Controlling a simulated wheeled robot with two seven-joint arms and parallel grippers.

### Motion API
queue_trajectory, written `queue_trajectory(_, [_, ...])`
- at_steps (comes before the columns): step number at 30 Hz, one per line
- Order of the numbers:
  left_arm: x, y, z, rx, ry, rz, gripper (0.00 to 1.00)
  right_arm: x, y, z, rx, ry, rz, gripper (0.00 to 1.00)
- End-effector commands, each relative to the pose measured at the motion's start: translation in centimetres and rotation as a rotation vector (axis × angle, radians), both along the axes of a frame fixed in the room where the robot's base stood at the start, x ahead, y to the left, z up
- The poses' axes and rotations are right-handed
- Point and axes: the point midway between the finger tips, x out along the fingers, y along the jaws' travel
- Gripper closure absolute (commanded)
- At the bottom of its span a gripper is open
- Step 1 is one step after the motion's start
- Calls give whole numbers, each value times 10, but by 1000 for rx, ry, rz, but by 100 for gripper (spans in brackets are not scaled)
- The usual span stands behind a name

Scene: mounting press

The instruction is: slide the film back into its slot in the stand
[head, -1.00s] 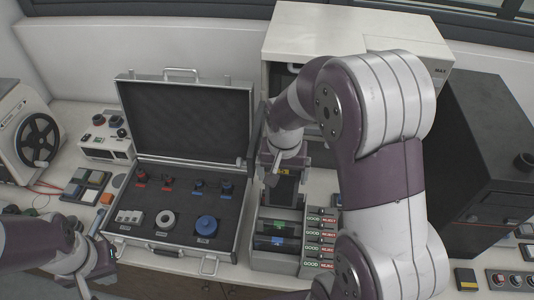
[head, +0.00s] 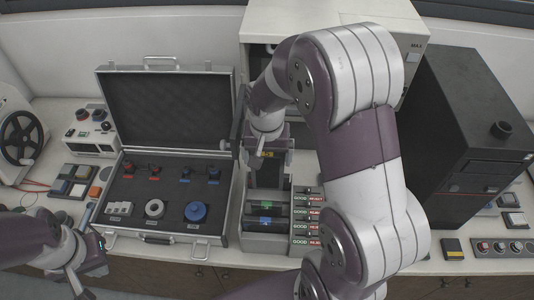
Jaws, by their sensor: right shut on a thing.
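My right gripper (head: 264,146) is above the back of the stand (head: 262,238), partly hidden by its own arm. It is shut on what looks like the film (head: 267,173), a dark panel with a small yellow mark at its top. The panel is upright behind the stand's front slots; I cannot tell whether its lower edge is inside a slot. Green and blue marks show on dark pieces in the front slots. My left gripper (head: 88,274) is at the lower left, away from the stand; its jaws are not clear.
An open case (head: 133,228) with plugs, a white ring and a blue knob stands left of the stand. GOOD/REJECT labels (head: 308,213) line the stand's right side. A white cabinet (head: 400,23) is behind; a black box (head: 440,180) stands at right.

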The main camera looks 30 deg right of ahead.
Motion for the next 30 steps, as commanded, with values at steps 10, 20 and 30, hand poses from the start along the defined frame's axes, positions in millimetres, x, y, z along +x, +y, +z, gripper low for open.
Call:
queue_trajectory(10, [0,0,2,0,0,0,100,-8,0,3,0,-7,-1,61])
queue_trajectory(20, [0,0,-11,0,0,0,100,-8,0,-13,0,-6,0,61])
queue_trajectory(30, [0,0,-35,0,0,0,100,-8,0,-46,-1,-7,0,61])
